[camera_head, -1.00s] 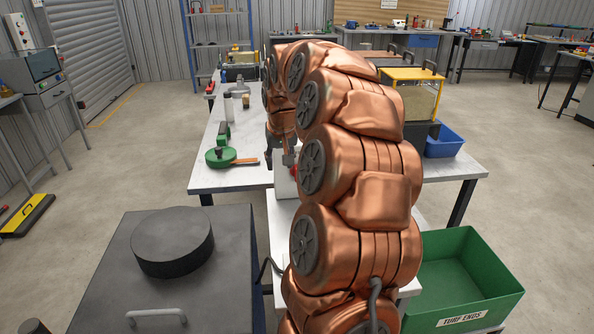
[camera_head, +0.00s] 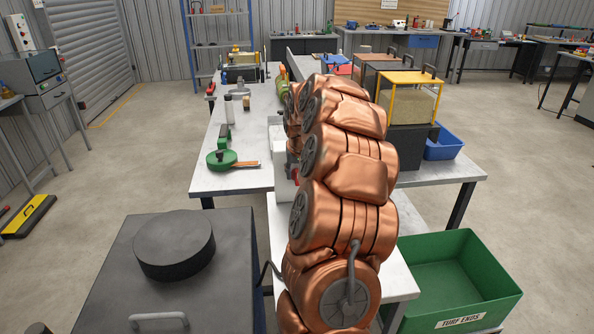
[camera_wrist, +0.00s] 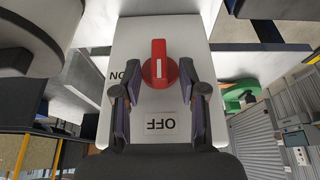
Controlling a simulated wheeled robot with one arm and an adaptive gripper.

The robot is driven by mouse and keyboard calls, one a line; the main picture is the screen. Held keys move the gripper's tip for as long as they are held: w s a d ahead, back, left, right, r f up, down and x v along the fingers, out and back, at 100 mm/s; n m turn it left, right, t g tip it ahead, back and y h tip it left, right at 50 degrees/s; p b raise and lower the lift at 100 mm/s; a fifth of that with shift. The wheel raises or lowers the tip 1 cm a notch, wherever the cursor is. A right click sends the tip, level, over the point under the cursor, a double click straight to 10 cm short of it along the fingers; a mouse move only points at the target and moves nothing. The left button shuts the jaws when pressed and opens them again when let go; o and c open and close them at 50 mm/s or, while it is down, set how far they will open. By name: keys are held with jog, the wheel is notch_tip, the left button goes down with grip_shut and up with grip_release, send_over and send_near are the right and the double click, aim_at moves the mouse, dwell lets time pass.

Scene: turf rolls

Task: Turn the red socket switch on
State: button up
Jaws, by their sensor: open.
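The red socket switch (camera_wrist: 158,66) is a rotary knob on a white box (camera_wrist: 197,32), in the middle of the wrist view. Its raised grip stands upright in that picture, and the white line on it lies toward the OFF label, on the lower side. The ON label is at the left; both labels appear upside down. My gripper (camera_wrist: 159,80) is open, with one finger on each side of the knob and a visible gap to each. In the head view the white box (camera_head: 283,188) and a bit of red show beside my arm, which hides my gripper.
A white table (camera_head: 232,181) holds a green round tool (camera_head: 222,158) left of the box. A yellow-framed turf block (camera_head: 407,101) stands behind my arm. A blue bin (camera_head: 444,143) and a green bin (camera_head: 455,270) are at the right. A dark cabinet (camera_head: 170,285) is front left.

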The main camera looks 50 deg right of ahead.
jog(key=shift+f, duration=0.2)
jog(key=shift+c, duration=0.3)
grip_shut()
